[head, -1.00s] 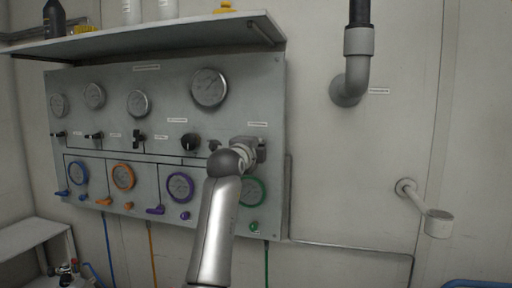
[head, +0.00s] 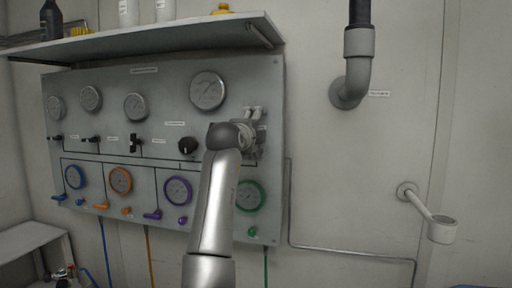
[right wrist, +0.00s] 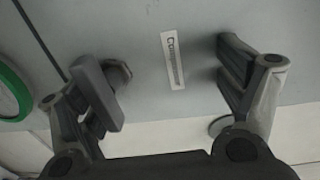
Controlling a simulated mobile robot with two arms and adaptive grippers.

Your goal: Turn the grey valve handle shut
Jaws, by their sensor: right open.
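The grey valve handle (right wrist: 100,97) shows in the right wrist view as a thick grey bar beside the left-hand finger, with a round hub behind it on the panel. My right gripper (right wrist: 160,88) is open, its fingers wide apart, with a white label on the panel between them. I cannot tell whether the finger touches the handle. In the head view my right gripper (head: 254,115) is at the right part of the grey panel (head: 225,65), above the green-ringed gauge (head: 250,196). My wrist hides the valve handle there. My left gripper is not in view.
A shelf (head: 150,37) with bottles overhangs the panel. A black knob (head: 188,146) and the purple-ringed gauge (head: 178,190) lie left of my arm. Right of the panel, a grey pipe (head: 349,85) and a wall bracket (head: 430,217) stick out; the wall between is mostly bare.

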